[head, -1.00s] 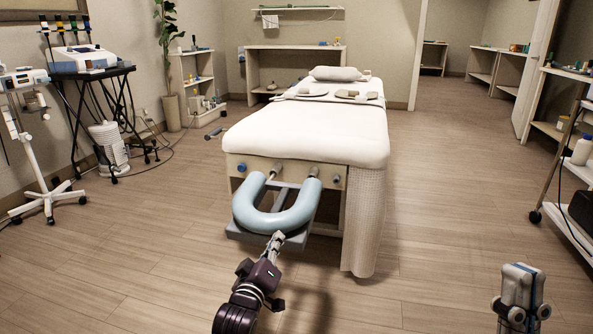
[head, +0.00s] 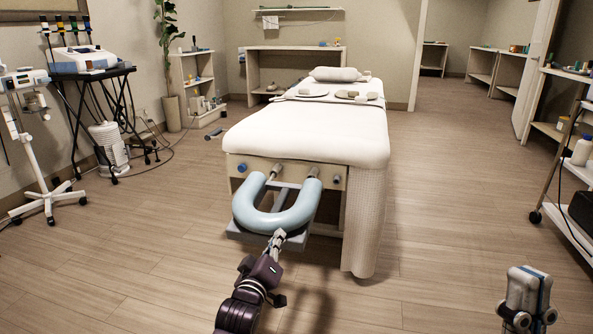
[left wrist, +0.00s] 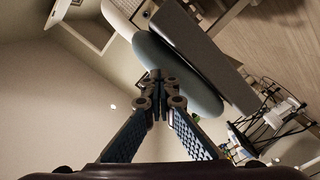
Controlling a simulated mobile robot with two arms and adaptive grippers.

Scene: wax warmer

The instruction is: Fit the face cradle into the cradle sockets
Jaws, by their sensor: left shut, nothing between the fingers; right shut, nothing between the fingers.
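The face cradle (head: 272,221) is a light blue U-shaped pad on a grey frame, at the near end of the white massage table (head: 305,135). Its open side faces the table, and its two rods reach the beige end panel, where the cradle sockets (head: 314,173) are. I cannot tell how deep the rods sit. My left gripper (head: 278,237) is shut and empty, its tips at the near edge of the cradle. In the left wrist view the shut fingertips (left wrist: 156,76) lie against or just before the pad (left wrist: 172,68); contact is unclear. My right gripper (head: 527,318) is shut and empty, away at lower right.
A blue knob (head: 242,168) is on the end panel. A white cloth (head: 365,225) hangs at the table's right corner. A wheeled stand (head: 45,195) and a black cart (head: 95,75) are at left, a shelf trolley (head: 570,150) at right. Floor around the table is mostly clear.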

